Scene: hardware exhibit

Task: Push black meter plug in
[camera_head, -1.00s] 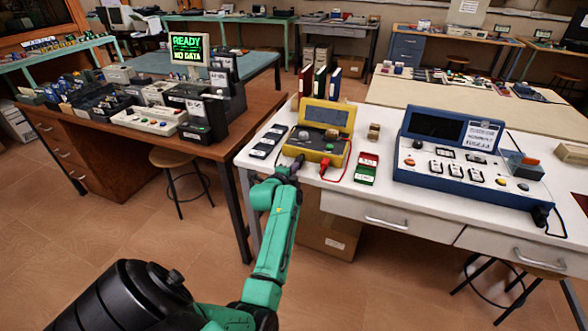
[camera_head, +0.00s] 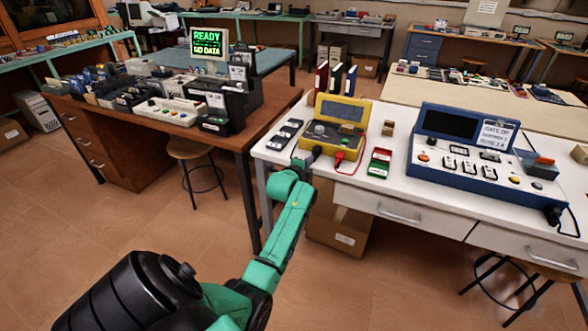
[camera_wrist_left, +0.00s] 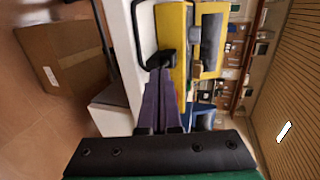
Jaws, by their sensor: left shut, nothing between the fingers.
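The yellow meter (camera_head: 345,108) stands open on the white bench, and its yellow side also shows turned in the left wrist view (camera_wrist_left: 178,25). The black plug (camera_wrist_left: 160,58) is at the meter's front with a black lead looping from it. The red plug (camera_head: 339,157) is at the meter's front right, with a red lead. My left gripper (camera_head: 304,160) is at the meter's front left. Its purple fingers (camera_wrist_left: 163,75) are shut, empty, and point at the black plug. Whether they touch it I cannot tell. My right gripper is not in view.
A black tray (camera_head: 284,134) lies left of the meter. A red and green box (camera_head: 379,163) and a wooden block (camera_head: 388,128) stand right of it, then a blue console (camera_head: 470,185). Books (camera_head: 335,80) stand behind. A stool (camera_head: 187,150) is by the brown desk.

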